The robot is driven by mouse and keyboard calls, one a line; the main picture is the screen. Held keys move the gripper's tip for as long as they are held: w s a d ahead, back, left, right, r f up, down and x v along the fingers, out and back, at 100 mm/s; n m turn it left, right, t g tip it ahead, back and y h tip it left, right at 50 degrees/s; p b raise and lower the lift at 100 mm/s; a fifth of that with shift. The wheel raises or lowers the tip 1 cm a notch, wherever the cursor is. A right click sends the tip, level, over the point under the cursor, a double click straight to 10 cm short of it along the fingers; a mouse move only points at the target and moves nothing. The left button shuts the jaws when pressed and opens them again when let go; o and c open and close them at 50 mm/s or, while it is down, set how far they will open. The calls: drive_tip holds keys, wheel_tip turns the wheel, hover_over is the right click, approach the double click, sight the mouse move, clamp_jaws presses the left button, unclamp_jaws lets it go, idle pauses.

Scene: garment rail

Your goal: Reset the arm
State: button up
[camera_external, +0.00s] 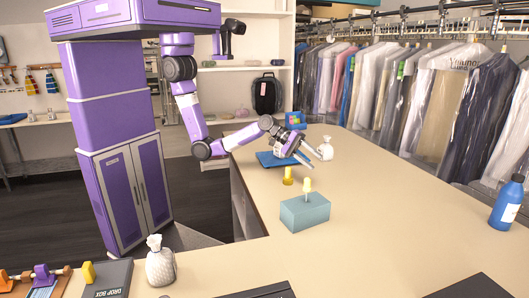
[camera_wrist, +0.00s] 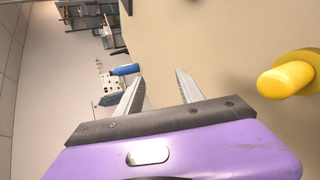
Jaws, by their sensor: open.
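My gripper (camera_external: 309,157) hangs over the counter (camera_external: 380,200) at the end of my purple arm, with nothing between its jaws. In the wrist view its two grey fingers (camera_wrist: 160,92) stand apart, with open space between them. A yellow knobbed piece (camera_external: 288,176) stands on the counter just below and left of my gripper. A yellow rounded thing, probably the same piece, shows at the right of the wrist view (camera_wrist: 288,77). A teal block (camera_external: 304,212) with a pale yellow knob (camera_external: 307,187) on it stands nearer the camera.
Bagged garments (camera_external: 440,100) hang along the right. A blue bottle (camera_external: 507,202) stands at the right edge. The counter's middle right is clear.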

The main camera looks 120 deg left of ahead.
drive_tip(key=s+f+m+y, duration=0.1)
drive_tip(key=s+f+m, duration=0.1)
drive_tip(key=s, duration=0.5)
drive_tip(key=s+f+m+t+y+b, duration=0.1)
drive_tip(key=s+f+m, duration=0.2)
drive_tip(key=s, duration=0.5)
drive_tip(key=s+f+m+y, duration=0.1)
drive_tip(key=s+f+m, duration=0.2)
drive_tip(key=s+m, duration=0.2)
drive_tip(key=shift+s+a+t+b, duration=0.15)
drive_tip(key=shift+s+a+t, duration=0.05)
drive_tip(key=shift+s, duration=0.5)
drive_tip(key=shift+s+a+t+b, duration=0.15)
drive_tip(key=shift+s+a+t, duration=0.05)
drive_tip(key=shift+s, duration=0.45)
drive_tip(key=s+d+r+m+b, duration=0.1)
drive_tip(key=s+d+m, duration=0.2)
drive_tip(key=s, duration=0.8)
drive_tip(key=s+d+r+m+b, duration=0.2)
drive_tip(key=s+d+m, duration=0.2)
drive_tip(key=s, duration=0.8)
drive_tip(key=shift+r+m+h, duration=0.25)
drive_tip(key=shift+m+h, duration=0.05)
drive_tip(key=shift+h, duration=0.1)
drive_tip(key=shift+d, duration=0.1)
